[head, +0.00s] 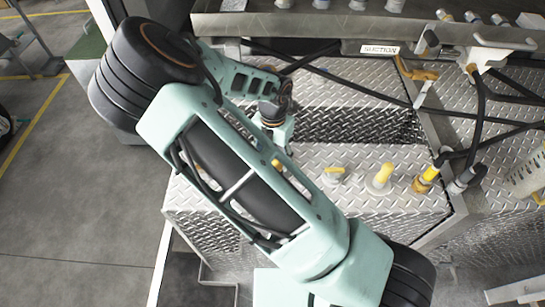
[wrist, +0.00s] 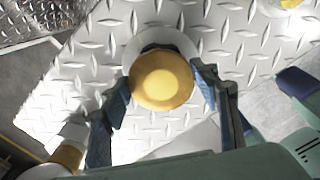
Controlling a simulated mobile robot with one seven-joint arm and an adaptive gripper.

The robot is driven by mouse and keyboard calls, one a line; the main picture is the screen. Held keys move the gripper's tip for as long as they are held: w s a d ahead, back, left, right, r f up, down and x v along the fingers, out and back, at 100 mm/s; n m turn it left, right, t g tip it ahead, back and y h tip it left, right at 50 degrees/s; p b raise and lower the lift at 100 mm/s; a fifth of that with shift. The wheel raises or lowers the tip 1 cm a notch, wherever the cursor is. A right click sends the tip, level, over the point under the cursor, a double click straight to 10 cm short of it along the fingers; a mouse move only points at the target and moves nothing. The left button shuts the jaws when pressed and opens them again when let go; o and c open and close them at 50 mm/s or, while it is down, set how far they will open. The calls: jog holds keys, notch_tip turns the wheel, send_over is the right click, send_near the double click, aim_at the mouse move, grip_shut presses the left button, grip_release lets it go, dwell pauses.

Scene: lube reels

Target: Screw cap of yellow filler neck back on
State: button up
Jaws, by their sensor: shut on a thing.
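The round yellow cap (wrist: 163,80) is in the middle of the wrist view, seen from above. My gripper (wrist: 160,88) has one finger on each side of it and is shut on it. A pale round collar (wrist: 150,38) shows behind the cap, above the diamond-plate top. The cap covers the neck opening, so I cannot tell whether it touches or is threaded on.
Black hoses (head: 480,110) and a metal rail with a SUCTION label (head: 380,49) stand behind. Floor at left is open.

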jog(key=o, duration=1.3)
jog(key=shift+o, duration=0.7)
jog(key=shift+o, duration=0.9)
